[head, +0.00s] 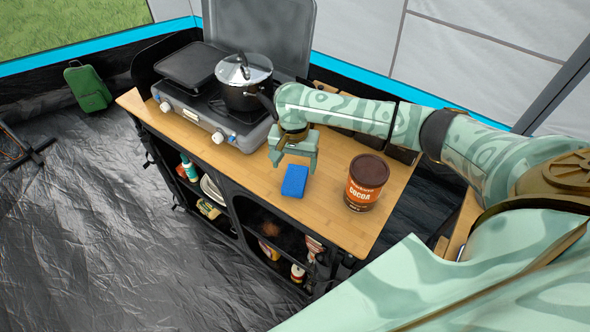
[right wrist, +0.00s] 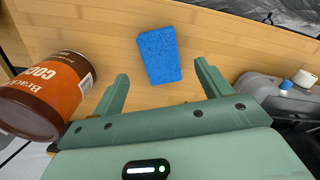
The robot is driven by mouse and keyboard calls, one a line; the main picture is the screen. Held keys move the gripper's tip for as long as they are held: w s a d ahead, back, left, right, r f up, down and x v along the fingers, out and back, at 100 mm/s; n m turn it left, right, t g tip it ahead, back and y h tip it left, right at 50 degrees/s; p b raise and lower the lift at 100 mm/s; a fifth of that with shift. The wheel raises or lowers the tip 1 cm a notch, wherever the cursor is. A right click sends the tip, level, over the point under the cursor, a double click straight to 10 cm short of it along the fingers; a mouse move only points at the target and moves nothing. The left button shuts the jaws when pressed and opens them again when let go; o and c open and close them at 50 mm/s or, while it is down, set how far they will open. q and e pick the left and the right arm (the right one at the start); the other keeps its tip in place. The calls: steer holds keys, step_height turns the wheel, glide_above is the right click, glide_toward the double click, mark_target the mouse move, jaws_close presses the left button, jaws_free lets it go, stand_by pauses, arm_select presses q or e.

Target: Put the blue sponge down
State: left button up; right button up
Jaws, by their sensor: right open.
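The blue sponge (head: 294,181) lies on the wooden counter top (head: 240,180), near its front edge. In the right wrist view the sponge (right wrist: 159,55) lies flat on the wood, mostly beyond the fingertips and between their lines. My right gripper (head: 294,166) is open and empty, just behind the sponge in the head view. Its two fingers (right wrist: 161,71) stand wide apart in the right wrist view, with neither seen touching the sponge. My left gripper is not in view.
A brown and orange cocoa tin (head: 366,183) stands right of the sponge. A camping stove (head: 213,125) with a lidded pot (head: 241,97) stands to the left. Shelves below hold several items. Bare wood lies around the sponge.

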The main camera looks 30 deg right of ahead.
steer(key=shift+r+p, duration=0.65)
steer(key=shift+r, duration=1.65)
